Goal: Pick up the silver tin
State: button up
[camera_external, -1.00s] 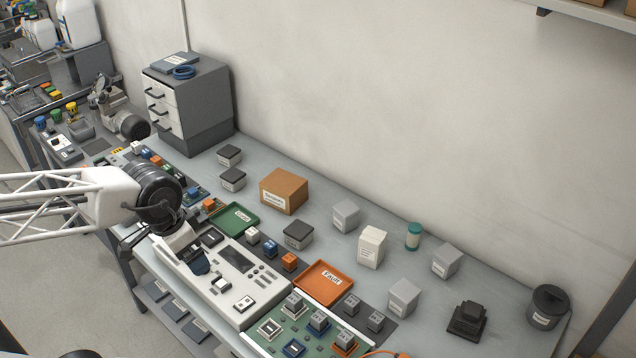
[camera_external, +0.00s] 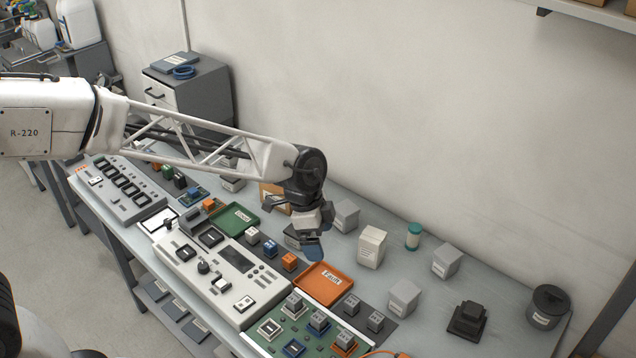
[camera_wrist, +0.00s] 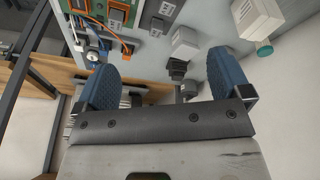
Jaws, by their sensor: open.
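No object stands out clearly as a silver tin. Candidates are plain grey box-shaped pieces on the bench: one at the back (camera_external: 345,215), one farther right (camera_external: 446,260) and one nearer the front (camera_external: 403,298). A round dark grey lidded canister (camera_external: 547,306) stands at the right end.
An orange tray (camera_external: 323,284) and a green tray (camera_external: 233,218) lie near the front. A white box (camera_external: 372,247), a teal-capped bottle (camera_external: 413,236) and a black stepped block (camera_external: 467,320) stand to the right. A wall (camera_external: 430,110) closes the back.

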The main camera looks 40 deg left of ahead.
jog(key=w+d+f+m, duration=0.4)
jog(key=w+d+f, duration=0.2)
jog(key=w+d, duration=0.1)
jog(key=m+g+h, duration=0.1)
jog(key=m+h, duration=0.1)
jog(key=m, duration=0.1)
send_over(405, 289)
jog(key=a, duration=0.2)
notch_tip(405, 289, down, 6)
jog(key=shift+w+a+f, duration=0.1)
jog(key=shift+f, duration=0.15)
jog(key=shift+x, duration=1.3)
jog(key=shift+x, duration=2.55)
jog(key=shift+a, duration=0.1)
jog(key=c, duration=1.2)
